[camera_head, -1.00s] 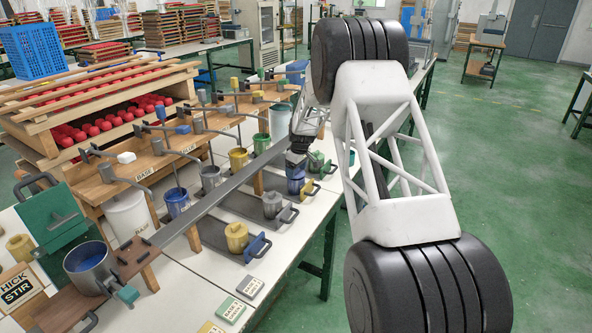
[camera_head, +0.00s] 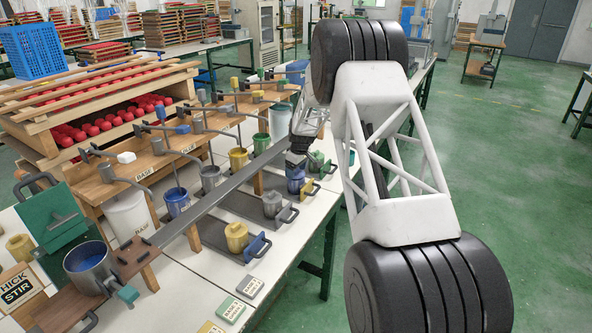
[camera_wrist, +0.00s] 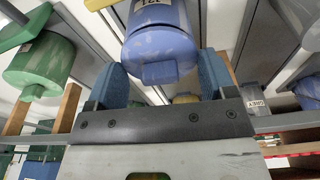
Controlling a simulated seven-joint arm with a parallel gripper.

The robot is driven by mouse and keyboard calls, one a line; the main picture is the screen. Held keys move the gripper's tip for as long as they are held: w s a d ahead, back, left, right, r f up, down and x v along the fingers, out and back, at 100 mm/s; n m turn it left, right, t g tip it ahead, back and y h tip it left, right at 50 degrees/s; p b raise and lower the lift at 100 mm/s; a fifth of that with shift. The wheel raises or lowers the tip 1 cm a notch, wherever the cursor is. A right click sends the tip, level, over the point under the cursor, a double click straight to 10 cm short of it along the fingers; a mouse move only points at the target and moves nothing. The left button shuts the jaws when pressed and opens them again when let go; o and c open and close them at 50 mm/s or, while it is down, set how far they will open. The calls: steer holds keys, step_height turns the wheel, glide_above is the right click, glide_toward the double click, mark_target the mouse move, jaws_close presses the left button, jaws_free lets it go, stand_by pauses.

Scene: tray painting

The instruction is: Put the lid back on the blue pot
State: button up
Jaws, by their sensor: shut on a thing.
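The blue pot (camera_head: 296,184) stands in the row along the right side of the table, directly below my gripper (camera_head: 295,164). In the wrist view my gripper's two blue fingers (camera_wrist: 163,78) are on either side of a blue lid (camera_wrist: 162,50) with a small block-shaped knob, and they are shut on it. The lid lines up with the blue pot (camera_wrist: 150,5), whose label shows at the top edge. I cannot tell whether the lid is fully seated or slightly raised. My fingers hide the join in the head view.
A green pot (camera_head: 316,160) stands close behind, a grey pot (camera_head: 272,204) and a yellow pot (camera_head: 236,236) in front. A long grey rail (camera_head: 215,195) runs left of the row. Open pots with stirrers, such as a blue one (camera_head: 177,205), stand beyond it.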

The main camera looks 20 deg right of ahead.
stand_by(0.8)
steer(key=o, duration=0.8)
steer(key=shift+o, duration=0.2)
steer(key=shift+r, duration=0.1)
steer(key=shift+r, duration=3.35)
jaws_close()
